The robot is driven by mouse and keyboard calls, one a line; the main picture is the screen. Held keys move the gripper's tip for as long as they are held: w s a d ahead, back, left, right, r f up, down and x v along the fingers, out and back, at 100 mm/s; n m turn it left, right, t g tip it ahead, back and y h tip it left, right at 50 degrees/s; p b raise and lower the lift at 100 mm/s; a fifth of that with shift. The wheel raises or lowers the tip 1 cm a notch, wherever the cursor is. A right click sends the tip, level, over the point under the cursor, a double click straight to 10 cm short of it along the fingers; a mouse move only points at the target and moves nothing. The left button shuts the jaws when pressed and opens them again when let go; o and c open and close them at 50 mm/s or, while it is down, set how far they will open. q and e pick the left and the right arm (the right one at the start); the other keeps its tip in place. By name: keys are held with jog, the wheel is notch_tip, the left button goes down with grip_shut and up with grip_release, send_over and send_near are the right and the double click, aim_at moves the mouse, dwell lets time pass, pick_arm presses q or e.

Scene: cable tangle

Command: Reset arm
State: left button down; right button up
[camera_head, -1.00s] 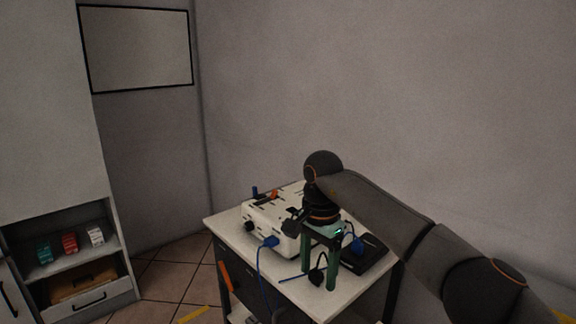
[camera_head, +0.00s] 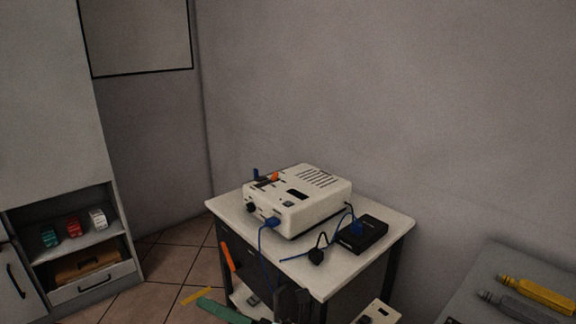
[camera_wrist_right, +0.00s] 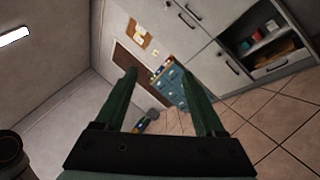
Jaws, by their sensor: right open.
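My right gripper (camera_wrist_right: 157,88) is open, with its two green fingers apart and nothing between them in the wrist view. In the head view only a green finger and dark parts of it show at the bottom edge, low in front of the cart. A white device (camera_head: 297,198) stands on the white-topped cart (camera_head: 236,215). A blue cable (camera_head: 261,240) is plugged into its front and hangs over the cart's edge. My left gripper is not in view.
A cabinet with an open shelf (camera_head: 85,240) holding small boxes stands at the left. A grey surface with a yellow-handled tool (camera_head: 540,294) is at the lower right. An orange strip (camera_head: 228,257) is at the cart's side. Tiled floor lies left of the cart.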

jog(key=s+d+f+m+t+h, duration=0.35)
jog(key=d+f+m+h, duration=0.6)
jog(key=m, duration=0.65)
jog(key=s+d+f+m+t+h, duration=0.3)
jog(key=s+d+f+m+h, duration=0.25)
jog(key=d+f+m, duration=0.9)
jog(key=s+d+f+m+g+h, duration=0.2)
jog(key=s+f+m+g, duration=0.15)
jog(key=s+m, duration=0.45)
pick_arm(q)
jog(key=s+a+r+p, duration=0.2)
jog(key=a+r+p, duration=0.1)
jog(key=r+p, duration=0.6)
jog(key=p, duration=0.3)
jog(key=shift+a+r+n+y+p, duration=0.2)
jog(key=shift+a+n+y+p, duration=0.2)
pick_arm(e)
jog(key=s+d+r+n, duration=0.1)
jog(key=s+d+r, duration=0.1)
jog(key=r, duration=0.8)
jog(key=shift+d+r+h, duration=0.3)
jog(key=shift+d, duration=0.4)
